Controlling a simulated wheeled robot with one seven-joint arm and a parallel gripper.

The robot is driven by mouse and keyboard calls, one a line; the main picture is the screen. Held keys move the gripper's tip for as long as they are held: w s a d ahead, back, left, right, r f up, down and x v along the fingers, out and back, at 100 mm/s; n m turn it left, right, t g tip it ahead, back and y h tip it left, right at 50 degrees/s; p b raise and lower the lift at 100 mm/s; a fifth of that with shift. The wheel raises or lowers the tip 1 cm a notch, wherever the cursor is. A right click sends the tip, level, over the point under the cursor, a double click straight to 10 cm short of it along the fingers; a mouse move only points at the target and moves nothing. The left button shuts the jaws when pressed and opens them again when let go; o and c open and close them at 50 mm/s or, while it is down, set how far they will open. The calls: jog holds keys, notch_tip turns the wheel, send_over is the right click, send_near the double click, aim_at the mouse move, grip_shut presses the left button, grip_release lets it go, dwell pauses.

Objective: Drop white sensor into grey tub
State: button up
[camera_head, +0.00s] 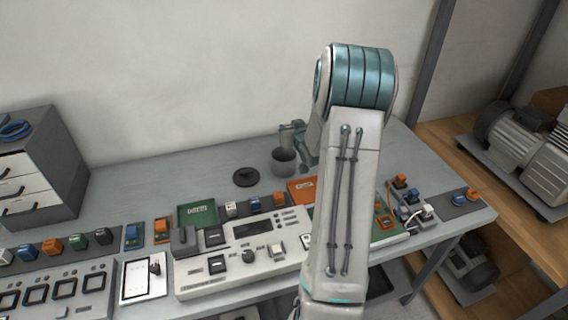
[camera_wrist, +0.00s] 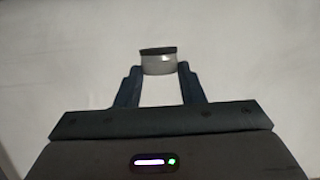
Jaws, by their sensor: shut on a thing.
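The grey tub (camera_head: 284,165) stands upright on the bench near the wall, just left of my arm in the head view. My gripper (camera_head: 290,128) is above the tub's far side, close to its rim. In the wrist view my gripper (camera_wrist: 158,72) is shut on a small whitish piece with a dark top, the white sensor (camera_wrist: 158,65), held between the fingertips. In the head view I cannot make out the sensor. The tub's inside is mostly in shadow, and the tub does not show in the wrist view.
A round black disc (camera_head: 246,177) lies left of the tub. An orange tray (camera_head: 300,189) and a green tray (camera_head: 197,214) lie nearer. A white control console (camera_head: 215,281) and several coloured connectors fill the front. A drawer cabinet (camera_head: 42,165) stands left; the wall is behind.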

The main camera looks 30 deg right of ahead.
notch_tip(320, 180, down, 4)
jog(key=shift+r+b, duration=0.1)
jog(key=shift+b, duration=0.45)
jog(key=o, duration=1)
jog(key=shift+o, duration=0.2)
jog(key=b+v, duration=0.2)
jog(key=v, duration=1.1)
jog(key=shift+s+r+b, duration=0.2)
jog(key=shift+s+b, duration=0.1)
jog(key=shift+s, duration=0.05)
jog(key=shift+a, duration=0.1)
